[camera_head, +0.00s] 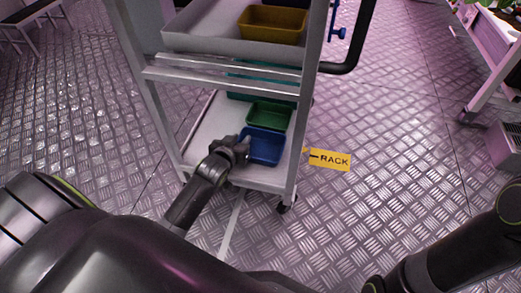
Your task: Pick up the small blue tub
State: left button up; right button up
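The small blue tub (264,147) sits on the bottom shelf of the grey wheeled rack, near the front right corner. My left gripper (242,146) is at the tub's left wall, and it overlaps that wall in the picture. The fingers are dark and small here, so I cannot tell whether they are open or closed on the rim. My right arm (460,250) shows at the lower right, but its gripper is out of view.
A green tub (269,116) is just behind the blue one, with a teal container (239,96) farther back. A mustard tub (272,25) sits in the upper tray (200,44). Rack posts frame the lower shelf. A yellow RACK label (330,160) is on the open metal floor.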

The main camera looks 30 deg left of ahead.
pick_arm(q)
grip_shut()
jog(key=shift+r, duration=0.3)
dwell(0.4)
